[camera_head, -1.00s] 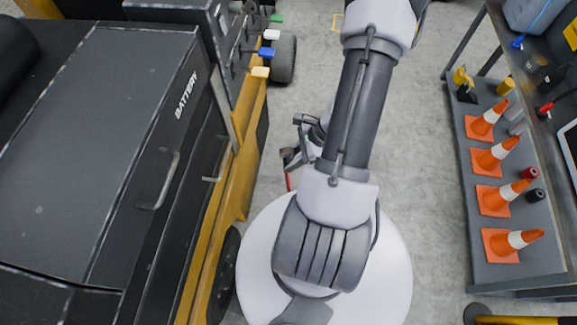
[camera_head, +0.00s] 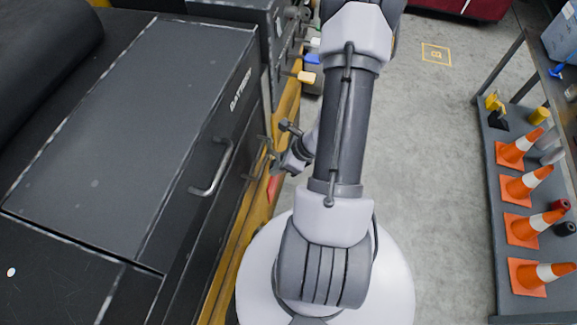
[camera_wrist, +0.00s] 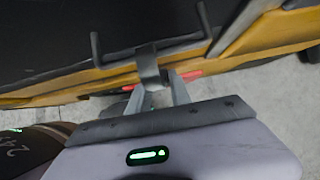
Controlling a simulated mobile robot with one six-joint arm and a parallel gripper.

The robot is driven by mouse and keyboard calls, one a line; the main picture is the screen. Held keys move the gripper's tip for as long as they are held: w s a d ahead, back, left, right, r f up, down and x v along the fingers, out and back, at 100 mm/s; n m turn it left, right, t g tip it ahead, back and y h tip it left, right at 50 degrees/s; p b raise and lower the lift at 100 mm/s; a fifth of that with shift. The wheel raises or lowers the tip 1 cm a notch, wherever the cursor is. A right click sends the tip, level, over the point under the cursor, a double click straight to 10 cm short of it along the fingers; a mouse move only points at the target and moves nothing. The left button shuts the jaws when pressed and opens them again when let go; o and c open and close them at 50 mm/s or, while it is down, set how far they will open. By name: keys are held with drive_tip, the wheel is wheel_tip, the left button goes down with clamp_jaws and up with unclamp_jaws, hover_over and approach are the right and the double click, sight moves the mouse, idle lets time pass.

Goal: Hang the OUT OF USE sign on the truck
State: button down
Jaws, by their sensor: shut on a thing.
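The truck (camera_head: 130,120) fills the left of the head view, with a black battery cover, a dark side and a yellow lower frame. The sign shows only as a red piece (camera_head: 274,188) below my gripper (camera_head: 268,158); its wording is hidden. In the wrist view, red edges (camera_wrist: 190,74) show behind the fingers. My gripper (camera_wrist: 158,90) is shut on the sign's dark hook (camera_wrist: 148,66), close to a bar handle (camera_wrist: 178,42) on the truck's side. The hook overlaps the bar in that view; I cannot tell whether it rests on it.
A larger handle (camera_head: 213,170) sits on the battery cover's side. Coloured levers (camera_head: 306,77) stick out at the truck's far end. A grey cart (camera_head: 495,220) with several orange cones stands at the right. The floor between (camera_head: 430,170) is clear.

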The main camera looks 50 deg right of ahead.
drive_tip(key=shift+w+a, duration=0.25)
drive_tip(key=shift+w, duration=0.25)
drive_tip(key=shift+w+a, duration=0.2)
drive_tip(key=shift+w, duration=0.25)
drive_tip(key=shift+w+f+b, duration=0.15)
drive_tip(key=shift+f+b, duration=0.75)
drive_tip(key=shift+f, duration=0.05)
drive_tip(key=shift+f+b, duration=0.5)
drive_tip(key=shift+b, duration=0.1)
drive_tip(key=c, duration=1.1)
unclamp_jaws()
drive_tip(key=shift+r, duration=0.1)
